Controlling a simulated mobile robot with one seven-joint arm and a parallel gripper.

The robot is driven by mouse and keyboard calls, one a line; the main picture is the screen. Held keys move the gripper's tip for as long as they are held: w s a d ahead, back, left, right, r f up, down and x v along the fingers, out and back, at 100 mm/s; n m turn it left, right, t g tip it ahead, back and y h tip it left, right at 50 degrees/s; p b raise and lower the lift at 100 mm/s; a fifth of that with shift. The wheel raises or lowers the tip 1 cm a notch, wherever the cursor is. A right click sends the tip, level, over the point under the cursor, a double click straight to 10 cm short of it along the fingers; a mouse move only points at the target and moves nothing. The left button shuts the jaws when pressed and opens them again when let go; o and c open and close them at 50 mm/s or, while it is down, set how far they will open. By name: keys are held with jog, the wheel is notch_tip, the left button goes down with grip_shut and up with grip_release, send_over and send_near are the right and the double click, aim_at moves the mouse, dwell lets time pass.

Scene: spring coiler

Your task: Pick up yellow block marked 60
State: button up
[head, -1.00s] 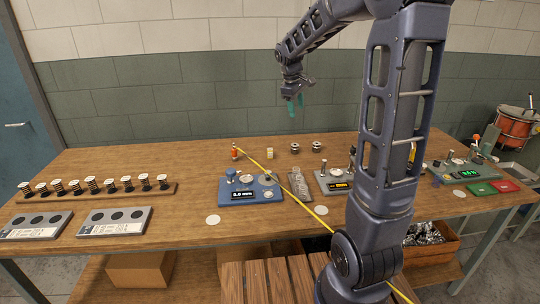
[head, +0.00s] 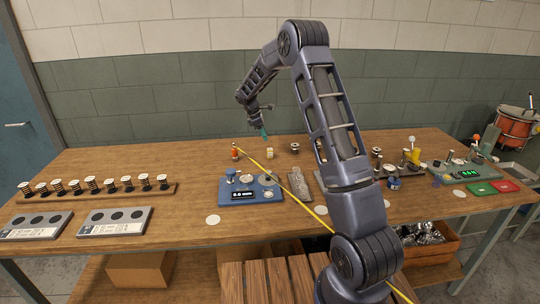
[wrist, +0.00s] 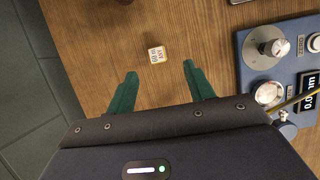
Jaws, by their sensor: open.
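The yellow block (head: 270,153) stands on the wooden bench top, behind the blue gauge box. In the wrist view the block (wrist: 157,54) shows a pale top with dark print and yellow edges; the print seems to include 60 but is small. My gripper (head: 265,133) is above the back of the bench, close to the block and higher than it. In the wrist view my gripper's two green fingers (wrist: 160,78) are spread apart and empty. The block lies just beyond the fingertips, between their lines, and is not touched.
The blue gauge box (head: 250,189) is in front of the block. A small orange-red item (head: 235,152) stands left of it, and a dark spool (head: 295,148) stands right. A yellow tape (head: 275,171) runs diagonally nearby. A rack of springs (head: 100,190) is at the left.

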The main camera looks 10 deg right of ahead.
aim_at(269, 149)
jog(key=x, duration=0.4)
jog(key=a+x, duration=0.1)
jog(key=x, duration=0.1)
jog(key=shift+w+d+f, duration=0.15)
jog(key=shift+w+f, duration=0.2)
jog(key=shift+f, duration=0.1)
jog(key=shift+x, duration=2.65)
jog(key=shift+w, duration=0.1)
jog(key=c, duration=1)
